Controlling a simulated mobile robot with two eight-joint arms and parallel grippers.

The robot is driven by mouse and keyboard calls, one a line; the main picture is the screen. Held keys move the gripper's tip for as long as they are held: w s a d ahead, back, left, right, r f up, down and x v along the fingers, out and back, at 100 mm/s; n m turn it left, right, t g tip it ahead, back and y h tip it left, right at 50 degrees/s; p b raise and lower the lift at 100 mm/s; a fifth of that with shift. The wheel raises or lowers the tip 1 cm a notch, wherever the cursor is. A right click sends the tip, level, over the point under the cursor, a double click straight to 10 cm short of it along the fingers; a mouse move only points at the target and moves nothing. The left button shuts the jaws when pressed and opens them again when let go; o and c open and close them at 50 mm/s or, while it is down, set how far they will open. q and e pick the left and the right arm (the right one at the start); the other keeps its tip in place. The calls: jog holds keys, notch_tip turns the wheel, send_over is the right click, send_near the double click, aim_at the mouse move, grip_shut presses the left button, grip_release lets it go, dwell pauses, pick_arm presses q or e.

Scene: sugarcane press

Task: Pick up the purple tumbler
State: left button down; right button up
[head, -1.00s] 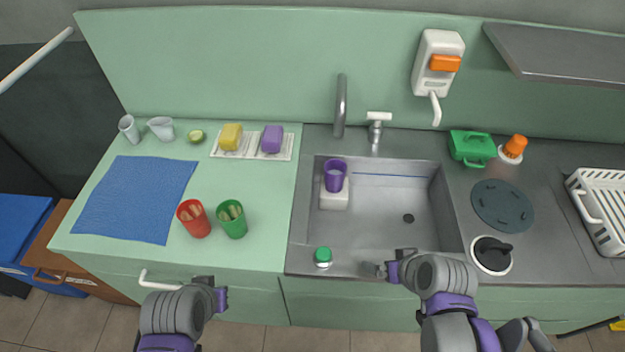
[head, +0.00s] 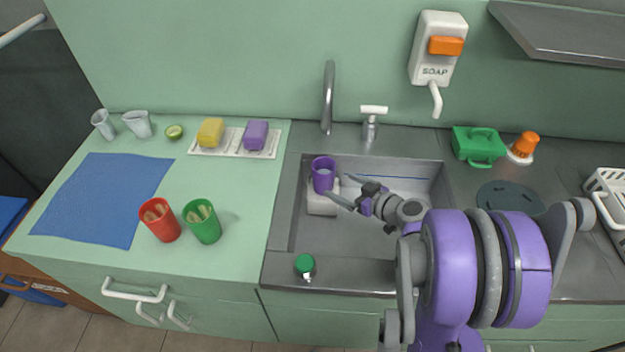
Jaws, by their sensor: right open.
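The purple tumbler (head: 322,174) stands upright on a white block (head: 322,203) in the left part of the sink (head: 292,225). My right gripper (head: 341,189) reaches over the sink from the right. Its two fingers are spread apart and point left at the tumbler. The fingertips are close to the tumbler's right side; I cannot tell whether they touch it. Nothing is between the fingers that I can make out. My left gripper is not in view.
A grey faucet (head: 328,98) and a white-handled tap (head: 370,122) rise behind the sink. A green-topped item (head: 304,265) sits on the front rim. Red (head: 160,219) and green (head: 202,221) cups with sticks stand on the left counter.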

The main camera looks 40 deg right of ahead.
aim_at(324, 178)
jog(key=b+x, duration=0.1)
jog(key=x, duration=0.8)
jog(key=shift+a+f, duration=0.1)
jog(key=shift+f, duration=0.15)
jog(key=shift+s, duration=0.1)
grip_shut()
jog(key=shift+r, duration=0.15)
